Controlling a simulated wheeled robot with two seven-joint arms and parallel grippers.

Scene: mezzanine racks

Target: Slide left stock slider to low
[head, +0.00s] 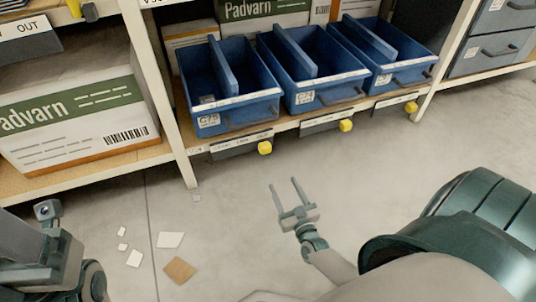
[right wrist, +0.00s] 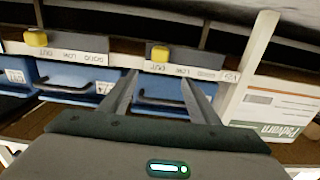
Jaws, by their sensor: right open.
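The left stock slider has a yellow knob (head: 265,147) on the grey rail under the left blue bin. The knob sits at the right end of its rail. In the right wrist view, which is upside down, this knob (right wrist: 160,53) is at the OUT mark, with LOW and GOOD beside it. My right gripper (head: 284,182) is open and empty, below and in front of the knob, apart from it. In the right wrist view its fingers (right wrist: 160,82) point toward the rail with the knob beyond their tips. My left gripper is out of view; only part of my left arm shows.
A middle slider knob (head: 346,125) and a right one (head: 411,107) sit under the other blue bins (head: 320,95). A white rack post (head: 165,110) and a Padvarn box (head: 75,120) stand left. The floor (head: 225,235) has paper scraps.

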